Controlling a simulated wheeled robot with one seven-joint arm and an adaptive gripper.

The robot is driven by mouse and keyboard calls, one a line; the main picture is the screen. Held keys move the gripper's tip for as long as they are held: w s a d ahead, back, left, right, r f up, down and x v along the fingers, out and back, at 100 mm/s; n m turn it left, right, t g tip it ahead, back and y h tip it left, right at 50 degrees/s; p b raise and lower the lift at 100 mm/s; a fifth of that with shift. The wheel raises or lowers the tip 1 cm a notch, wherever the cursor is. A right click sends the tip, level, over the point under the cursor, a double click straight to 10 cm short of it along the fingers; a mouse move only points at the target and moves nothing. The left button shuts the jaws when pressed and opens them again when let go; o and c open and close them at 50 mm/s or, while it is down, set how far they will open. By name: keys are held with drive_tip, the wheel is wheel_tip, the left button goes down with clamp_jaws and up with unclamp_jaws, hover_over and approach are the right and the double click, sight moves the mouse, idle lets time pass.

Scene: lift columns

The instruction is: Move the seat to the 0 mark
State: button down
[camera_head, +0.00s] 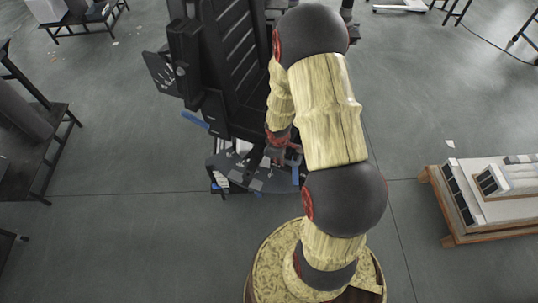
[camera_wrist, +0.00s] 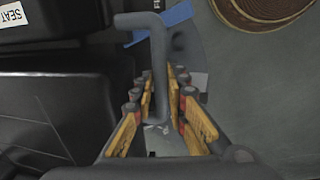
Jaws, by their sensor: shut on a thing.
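The black seat unit (camera_head: 225,60) stands upright left of my arm in the head view. In the wrist view its dark body (camera_wrist: 50,105) fills the left side, with a white label reading SEAT (camera_wrist: 11,14) at the top left corner. A grey bent handle (camera_wrist: 155,45) runs down between my gripper's fingers (camera_wrist: 163,90), which are shut on it. In the head view my gripper (camera_head: 283,152) is low beside the seat unit, partly hidden by my arm. I cannot make out a 0 mark in either view.
A dark curved base plate (camera_head: 240,180) with blue tape (camera_head: 295,175) lies under the gripper. More blue tape (camera_wrist: 172,22) is behind the handle. A wooden pallet with white parts (camera_head: 490,195) is at the right, a dark bench (camera_head: 50,150) at the left. Grey floor between is clear.

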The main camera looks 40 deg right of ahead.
drive_tip(key=s+d+n+p, duration=0.1)
drive_tip(key=s+d+p, duration=0.1)
drive_tip(key=d, duration=0.2)
drive_tip(key=s+d+n+p, duration=0.1)
drive_tip(key=d+n+p, duration=0.1)
drive_tip(key=d+p, duration=0.1)
drive_tip(key=s+d+n+p, duration=0.1)
drive_tip(key=s+d+p, duration=0.1)
drive_tip(key=d, duration=0.2)
drive_tip(key=shift+s+d+r+t+y+p, duration=0.15)
drive_tip(key=shift+s+d+t+y+p, duration=0.15)
drive_tip(key=shift+s+d+y+p, duration=0.1)
drive_tip(key=shift+s+d+n+p, duration=0.1)
drive_tip(key=shift+d+n+p, duration=0.6)
drive_tip(key=shift+d+p, duration=0.35)
drive_tip(key=shift+d, duration=0.2)
drive_tip(key=c, duration=2)
unclamp_jaws()
drive_tip(key=shift+d, duration=0.15)
drive_tip(key=shift+o, duration=1.2)
wheel_tip(320, 180, up, 7)
drive_tip(key=s+a, duration=0.1)
drive_tip(key=shift+s, duration=0.1)
